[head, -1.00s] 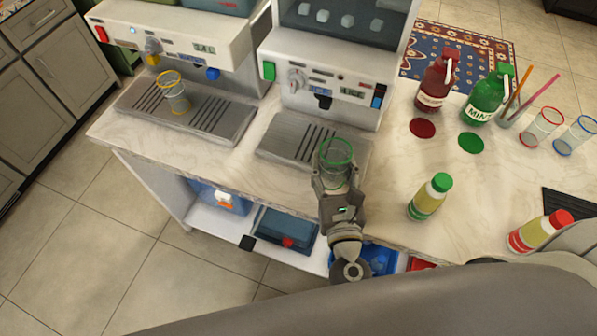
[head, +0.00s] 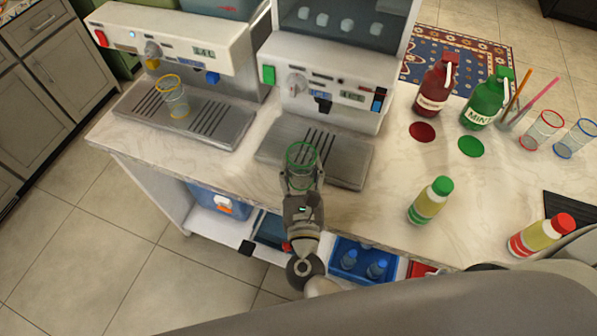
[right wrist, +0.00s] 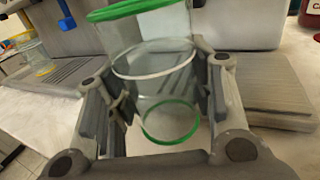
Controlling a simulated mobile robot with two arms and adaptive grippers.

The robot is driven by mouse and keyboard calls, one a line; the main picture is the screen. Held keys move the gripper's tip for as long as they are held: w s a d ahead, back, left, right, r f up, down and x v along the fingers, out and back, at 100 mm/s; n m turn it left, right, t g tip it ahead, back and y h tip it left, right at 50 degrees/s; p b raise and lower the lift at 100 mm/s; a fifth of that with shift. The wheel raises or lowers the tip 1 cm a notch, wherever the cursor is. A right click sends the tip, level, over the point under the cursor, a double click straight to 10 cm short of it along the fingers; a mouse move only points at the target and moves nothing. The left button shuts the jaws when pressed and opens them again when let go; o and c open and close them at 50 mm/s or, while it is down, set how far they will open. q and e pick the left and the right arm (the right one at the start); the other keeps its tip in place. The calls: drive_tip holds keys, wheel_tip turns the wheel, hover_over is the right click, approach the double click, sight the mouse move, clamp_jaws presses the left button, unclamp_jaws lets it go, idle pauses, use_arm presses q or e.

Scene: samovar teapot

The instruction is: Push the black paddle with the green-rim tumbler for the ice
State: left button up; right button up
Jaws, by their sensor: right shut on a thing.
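The green-rim tumbler (head: 301,157) is clear and held upright or nearly so in my right gripper (head: 301,181). In the head view it shows over the front left part of the drip tray of the right machine. In the right wrist view the tumbler (right wrist: 155,62) sits between the two fingers (right wrist: 160,100), which are shut on its sides. The black paddle (head: 323,106) is on the front of the right machine, under its panel, above and a little right of the tumbler in the picture. Tumbler and paddle are apart. My left gripper is out of view.
The right machine (head: 345,75) has ice cubes behind its window. A yellow-rim tumbler (head: 174,100) stands on the left machine's tray. A green-capped bottle (head: 430,200), red (head: 436,85) and green (head: 486,100) syrup bottles stand at right. Bare counter (head: 350,212) lies right of my gripper.

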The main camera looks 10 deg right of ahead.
drive_tip(key=w+d, duration=0.1)
drive_tip(key=w, duration=0.1)
drive_tip(key=w+d+p, duration=0.1)
drive_tip(key=w+d, duration=0.1)
drive_tip(key=w, duration=0.1)
drive_tip(key=w+d, duration=0.2)
drive_tip(key=shift+w+d+p, duration=0.1)
drive_tip(key=shift+w+p, duration=0.2)
drive_tip(key=shift+w, duration=0.05)
drive_tip(key=shift+w+d, duration=0.6)
drive_tip(key=shift+w, duration=0.25)
drive_tip(key=shift+w+d, duration=0.1)
drive_tip(key=shift+w, duration=0.05)
drive_tip(key=shift+w+d, duration=0.4)
drive_tip(key=shift+w, duration=0.2)
drive_tip(key=shift+s+a+b, duration=0.3)
drive_tip(key=shift+s+a, duration=0.4)
drive_tip(key=shift+s, duration=0.35)
drive_tip(key=shift+s+a+b, duration=0.3)
drive_tip(key=shift+s+a, duration=0.4)
drive_tip(key=shift+s, duration=0.3)
